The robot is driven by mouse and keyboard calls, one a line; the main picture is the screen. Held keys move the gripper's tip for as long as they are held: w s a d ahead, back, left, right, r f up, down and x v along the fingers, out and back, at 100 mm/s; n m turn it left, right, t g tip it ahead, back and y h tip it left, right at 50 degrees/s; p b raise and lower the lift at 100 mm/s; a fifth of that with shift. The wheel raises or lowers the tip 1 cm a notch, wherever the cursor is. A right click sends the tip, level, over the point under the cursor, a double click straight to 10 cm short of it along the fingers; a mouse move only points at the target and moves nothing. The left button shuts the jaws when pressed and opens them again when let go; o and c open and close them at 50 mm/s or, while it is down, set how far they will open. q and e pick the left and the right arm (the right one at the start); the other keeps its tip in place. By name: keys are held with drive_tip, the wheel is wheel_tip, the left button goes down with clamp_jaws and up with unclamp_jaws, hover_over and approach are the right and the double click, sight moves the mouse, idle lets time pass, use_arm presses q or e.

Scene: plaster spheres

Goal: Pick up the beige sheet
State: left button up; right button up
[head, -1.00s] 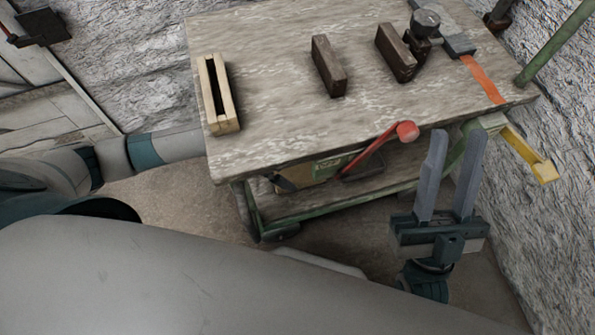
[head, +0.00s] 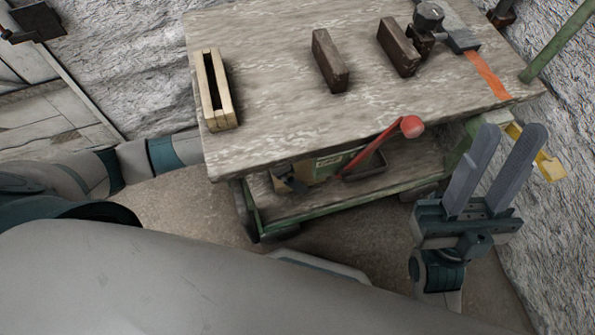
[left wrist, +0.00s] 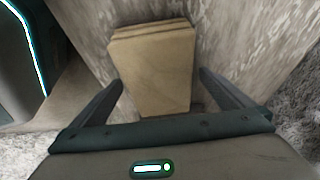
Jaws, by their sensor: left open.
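A pale beige wooden piece (head: 226,99), made of upright slats with a dark gap between them, stands near the left edge of the worktable. In the left wrist view the beige sheet (left wrist: 157,70) shows its broad face, with layered edges along its top. My left gripper (left wrist: 160,80) is open, one finger on each side of it, with gaps visible. In the head view my left arm reaches the table's left side, and its fingers are hidden. My right gripper (head: 513,128) is open and empty, right of the table's front edge.
The worktable (head: 275,60) also holds two dark brown blocks (head: 329,60) (head: 398,47), a dark clamp-like tool (head: 428,18) and an orange strip (head: 488,76). A red lever (head: 385,147) sticks out below the front edge. Rough white walls (head: 120,50) stand close by.

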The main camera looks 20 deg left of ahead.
use_arm(q)
drive_tip(key=shift+w+f, duration=0.1)
drive_tip(key=shift+f, duration=0.15)
drive_tip(key=shift+c, duration=0.6)
drive_tip(key=c, duration=1.2)
drive_tip(key=shift+r, duration=0.1)
